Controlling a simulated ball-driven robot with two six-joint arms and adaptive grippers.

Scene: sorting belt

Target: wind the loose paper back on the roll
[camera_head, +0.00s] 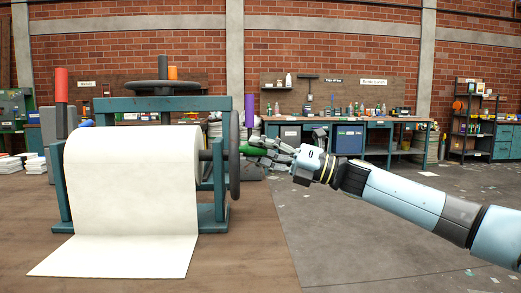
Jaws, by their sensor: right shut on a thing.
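A large white paper roll (132,170) sits in a teal stand (212,180) on the brown tabletop. Its loose paper (120,256) hangs down the front and lies flat toward the near edge. My left gripper is not in view.
A second dark wheel (162,84) lies flat on top of the stand. The tabletop (245,260) right of the paper is clear. Workbenches and shelves stand far back along the brick wall.

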